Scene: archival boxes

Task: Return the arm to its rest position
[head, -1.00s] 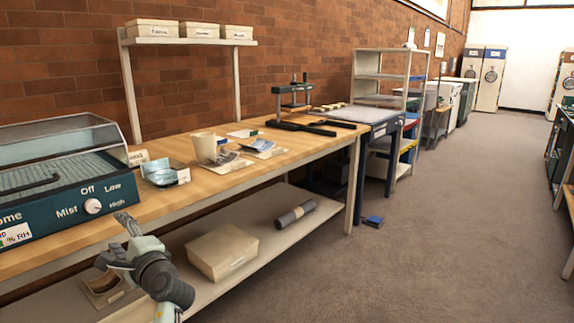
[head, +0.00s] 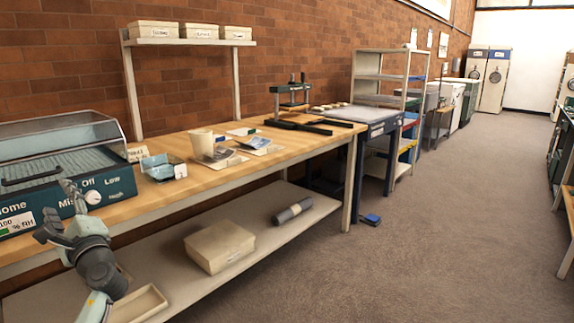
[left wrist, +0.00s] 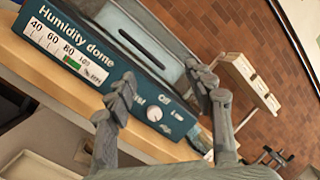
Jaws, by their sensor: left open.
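My left gripper (head: 57,208) is at the lower left of the head view, in front of the workbench (head: 215,181) edge and the humidity dome (head: 125,187). Its fingers are apart with nothing between them. In the left wrist view the open fingers (left wrist: 160,82) frame the front panel of the humidity dome (left wrist: 88,62), with its dial and scale. The gripper overlaps the panel in the picture; I cannot tell how far apart they are. My right arm and gripper are not in view.
The lower shelf holds a closed box (head: 220,246), a grey roll (head: 292,211) and an open tray (head: 140,305). The floor (head: 430,240) to the right is clear.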

